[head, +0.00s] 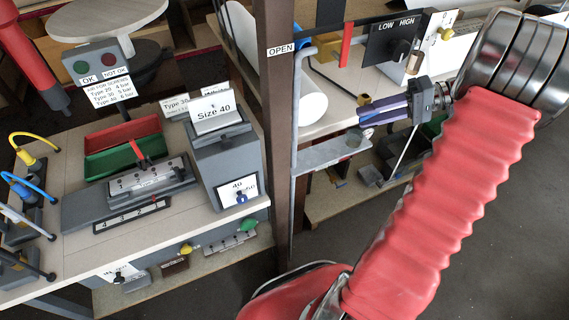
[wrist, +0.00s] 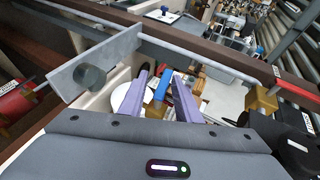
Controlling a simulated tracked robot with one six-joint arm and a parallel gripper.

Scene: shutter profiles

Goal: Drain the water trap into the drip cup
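My gripper (head: 361,112) has a dark grey body and purple fingers. In the head view it points left, above a grey bracket plate (head: 318,154) with a round opening. In the wrist view the two fingertips (wrist: 163,72) are apart. A blue bar-like piece (wrist: 161,89) shows between them with a gap on the left; contact is not clear. A grey plate with a dark round cylinder (wrist: 91,78) is at left in the wrist view; I cannot tell whether it is the drip cup. I cannot surely pick out the water trap.
A brown post (head: 277,120) with an OPEN sign stands left of the bracket. A LOW/HIGH panel (head: 388,42) is above my gripper. A red lever (head: 346,45) hangs from the rail. A workbench (head: 150,235) with a Size 40 block (head: 222,160) is at left.

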